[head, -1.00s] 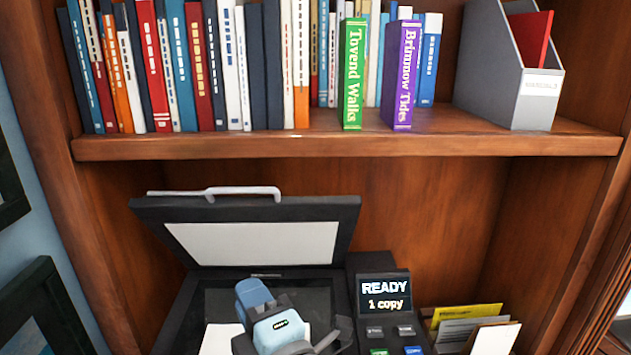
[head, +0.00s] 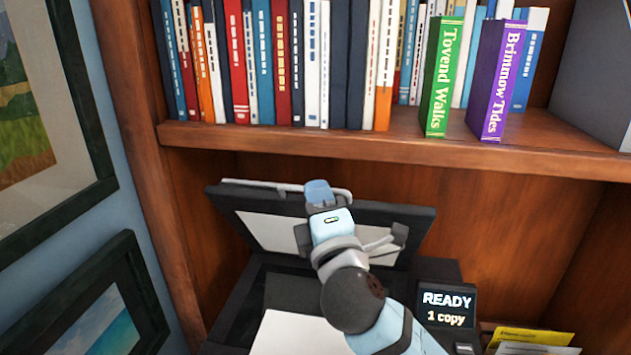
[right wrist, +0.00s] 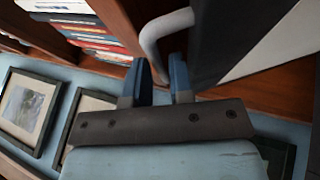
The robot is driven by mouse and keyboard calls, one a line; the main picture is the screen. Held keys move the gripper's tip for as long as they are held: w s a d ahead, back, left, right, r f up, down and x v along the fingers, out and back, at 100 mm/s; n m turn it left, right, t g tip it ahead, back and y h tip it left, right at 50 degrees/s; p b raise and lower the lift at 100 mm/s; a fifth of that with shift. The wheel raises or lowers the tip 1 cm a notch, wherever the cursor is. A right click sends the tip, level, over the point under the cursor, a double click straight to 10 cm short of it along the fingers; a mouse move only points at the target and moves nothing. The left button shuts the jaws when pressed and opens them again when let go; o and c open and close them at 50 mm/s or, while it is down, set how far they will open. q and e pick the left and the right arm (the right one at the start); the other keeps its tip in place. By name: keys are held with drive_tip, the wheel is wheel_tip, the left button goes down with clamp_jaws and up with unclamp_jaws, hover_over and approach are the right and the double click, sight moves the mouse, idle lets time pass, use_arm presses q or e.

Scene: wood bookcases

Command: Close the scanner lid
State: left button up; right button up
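The scanner lid (head: 280,232) stands raised and tilted back, its pale inner face toward me. A light grey handle (head: 262,186) runs along its upper edge; it also shows in the right wrist view (right wrist: 149,42). My right gripper (head: 318,192) is at the lid's top edge, over the handle. In the right wrist view its two blue fingers stand apart, with the handle bar at the gap between them and the dark lid edge just right. I cannot tell whether they touch the bar. The scanner bed (head: 245,300) lies below, with white paper (head: 295,335) on it. My left gripper is out of view.
A shelf (head: 400,146) full of books runs above the lid, close over my gripper. The scanner panel (head: 447,306) reads "READY 1 copy". Papers (head: 530,338) stand to its right. Framed pictures (head: 105,300) hang on the left wall.

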drive_tip(key=shift+x, duration=1.05)
clamp_jaws()
